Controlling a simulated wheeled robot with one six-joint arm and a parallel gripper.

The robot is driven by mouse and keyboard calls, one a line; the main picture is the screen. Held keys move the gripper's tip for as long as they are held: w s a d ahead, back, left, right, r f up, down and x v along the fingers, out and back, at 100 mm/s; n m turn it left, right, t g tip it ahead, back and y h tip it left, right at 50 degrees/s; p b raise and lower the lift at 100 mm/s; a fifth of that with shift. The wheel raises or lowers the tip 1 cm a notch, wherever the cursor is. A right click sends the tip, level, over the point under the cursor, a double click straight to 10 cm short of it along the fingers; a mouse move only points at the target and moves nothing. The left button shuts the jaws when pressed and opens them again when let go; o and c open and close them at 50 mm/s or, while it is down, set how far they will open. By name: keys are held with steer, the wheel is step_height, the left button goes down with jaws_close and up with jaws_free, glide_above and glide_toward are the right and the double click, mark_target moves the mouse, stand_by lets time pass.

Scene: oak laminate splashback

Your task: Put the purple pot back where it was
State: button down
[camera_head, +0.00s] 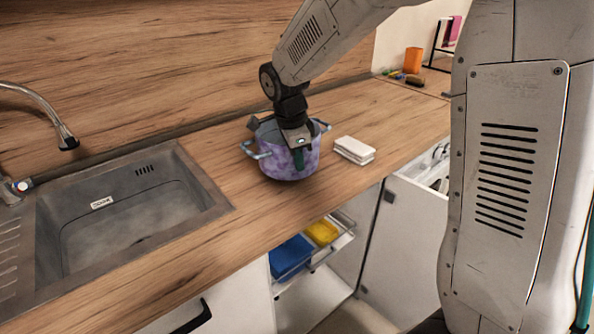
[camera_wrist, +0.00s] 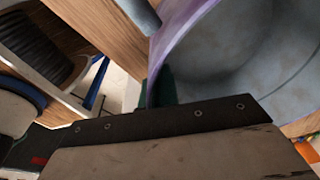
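The purple pot (camera_head: 280,163), mottled purple with grey-blue side handles, is upright at the countertop (camera_head: 222,240); I cannot tell whether its base touches. My gripper (camera_head: 299,158) points down at the pot's near rim, with a green finger in front of the outer wall. In the wrist view, the pot's grey inside (camera_wrist: 250,60) fills the upper right, and a green finger (camera_wrist: 166,88) is close against the wall. The finger gap is mostly hidden, so I cannot tell whether they are clamped on the wall.
A white sponge-like block (camera_head: 354,150) lies right of the pot. The sink (camera_head: 130,215) is at left. Below the counter, an open pull-out rack holds a blue (camera_head: 291,257) and a yellow item (camera_head: 322,232). An orange container (camera_head: 413,60) stands at the far end.

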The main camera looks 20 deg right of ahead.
mark_target(299, 178)
steer(key=shift+w+f, duration=0.15)
steer(key=shift+f, duration=1.55)
steer(key=shift+f, duration=0.2)
steer(key=c, duration=1.7)
jaws_free()
